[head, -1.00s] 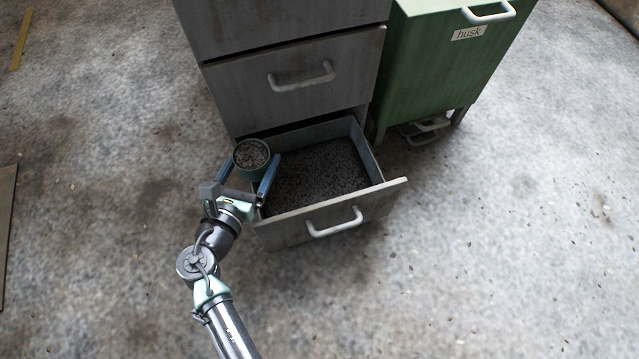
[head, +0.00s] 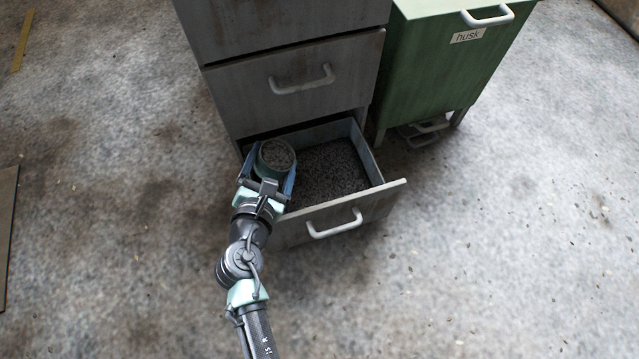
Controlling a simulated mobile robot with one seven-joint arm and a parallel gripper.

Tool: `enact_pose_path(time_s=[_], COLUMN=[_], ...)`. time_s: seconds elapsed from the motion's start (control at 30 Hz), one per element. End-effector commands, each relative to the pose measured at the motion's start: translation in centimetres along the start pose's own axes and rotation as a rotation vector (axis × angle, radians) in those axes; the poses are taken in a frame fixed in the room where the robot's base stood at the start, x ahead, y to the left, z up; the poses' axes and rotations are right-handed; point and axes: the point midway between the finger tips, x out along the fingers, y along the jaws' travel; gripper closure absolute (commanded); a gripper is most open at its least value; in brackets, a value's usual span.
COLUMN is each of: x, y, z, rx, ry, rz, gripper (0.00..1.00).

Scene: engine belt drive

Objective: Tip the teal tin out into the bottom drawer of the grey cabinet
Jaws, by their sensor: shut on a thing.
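The teal tin (head: 264,167) is held between the blue fingers of my gripper (head: 272,172). Its mouth faces up toward the camera, slightly tilted, and grey granular stuff shows inside. The grey cabinet (head: 250,85) stands at the top middle. Its bottom drawer (head: 385,194) is pulled open, and dark grey granules cover its floor. In the picture the tin overlaps the left part of the open drawer. Its height above the drawer is hard to tell. My gripper and wrist hide the drawer's left front corner.
A green bin (head: 440,75) labelled "husk" stands close to the right of the cabinet. The drawer above (head: 295,85) is shut. The speckled floor is open at the right and front. A flat panel (head: 8,235) lies at the left edge.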

Motion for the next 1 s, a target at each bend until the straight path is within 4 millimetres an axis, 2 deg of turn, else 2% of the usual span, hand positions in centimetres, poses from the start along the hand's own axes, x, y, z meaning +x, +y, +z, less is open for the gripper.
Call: enact_pose_path(time_s=[0.07, 1.0], x=[-0.1, 0.4], y=[-0.2, -1.4], z=[0.7, 0.3], rx=[0.037, 0.128], ry=[0.007, 0.041], rz=[0.006, 0.03], gripper=[0.9, 0.9])
